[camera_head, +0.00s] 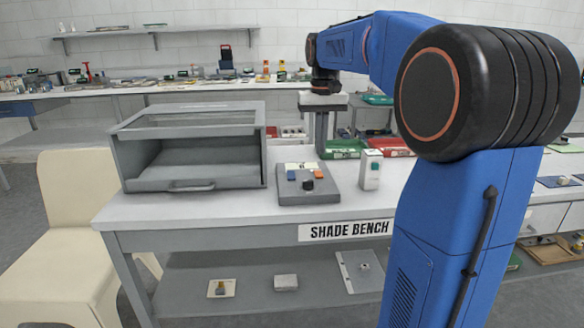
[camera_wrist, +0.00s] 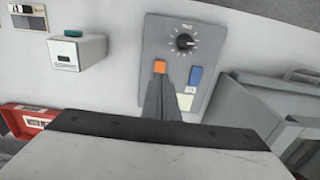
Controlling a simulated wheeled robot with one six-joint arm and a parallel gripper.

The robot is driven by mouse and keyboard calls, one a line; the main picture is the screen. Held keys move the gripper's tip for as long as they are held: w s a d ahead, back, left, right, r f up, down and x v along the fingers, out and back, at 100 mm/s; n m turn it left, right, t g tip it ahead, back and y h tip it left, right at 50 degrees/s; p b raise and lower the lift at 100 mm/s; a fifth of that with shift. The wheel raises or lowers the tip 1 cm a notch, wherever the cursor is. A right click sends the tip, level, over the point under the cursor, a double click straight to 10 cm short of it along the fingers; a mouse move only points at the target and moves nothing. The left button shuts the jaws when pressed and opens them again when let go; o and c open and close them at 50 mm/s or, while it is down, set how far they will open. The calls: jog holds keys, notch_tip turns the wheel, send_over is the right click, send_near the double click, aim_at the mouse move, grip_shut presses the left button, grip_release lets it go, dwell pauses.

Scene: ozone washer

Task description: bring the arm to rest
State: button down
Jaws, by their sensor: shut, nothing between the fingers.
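My blue and black arm reaches from the right over the bench in the head view. My gripper (camera_head: 321,154) hangs pointing down just behind the control panel. In the wrist view my gripper (camera_wrist: 160,82) is shut and empty. Its tips appear just below the orange button (camera_wrist: 160,67) on the grey control panel (camera_wrist: 150,42). I cannot tell whether they touch it. The panel also shows in the head view (camera_head: 300,194). It has a black dial (camera_wrist: 184,42), a blue button (camera_wrist: 196,76) and a pale label partly behind the fingers.
A grey cabinet (camera_head: 122,165) with an open front stands left of the panel. A white box with a green button (camera_head: 370,169) stands on its right. Red and green trays (camera_head: 345,146) lie behind. A cream chair (camera_head: 70,230) is at the left. Bare bench top (camera_head: 130,208) shows in front.

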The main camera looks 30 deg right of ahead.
jog(key=s+a+f+n+t, duration=0.1)
jog(key=s+a+f, duration=0.25)
jog(key=s, duration=0.35)
jog(key=s+a+f+n+t, duration=0.1)
jog(key=s+a+f, duration=0.1)
jog(key=s+a, duration=0.4)
jog(key=s+a+f+n+t, duration=0.2)
jog(key=s+a+f, duration=0.2)
jog(key=s+f, duration=0.8)
jog(key=s, duration=0.4)
jog(key=shift+f+t, duration=0.4)
jog(key=shift+a, duration=0.1)
jog(key=w+d+r+n+g, duration=0.1)
jog(key=w+d+r+n, duration=0.25)
jog(key=w+r, duration=0.5)
jog(key=w+d+r+n+g, duration=0.15)
jog(key=w+r+n, duration=0.25)
jog(key=w+r, duration=0.45)
jog(key=w+d+r+n+g, duration=0.1)
jog(key=w+d+r+n, duration=0.2)
jog(key=w, duration=0.4)
jog(key=w+d+r+n+g, duration=0.1)
jog(key=w+d+r+n, duration=0.2)
jog(key=w+d+r, duration=0.2)
jog(key=shift+w+d+r, duration=0.25)
jog(key=shift+w+d, duration=0.55)
jog(key=shift+w, duration=0.35)
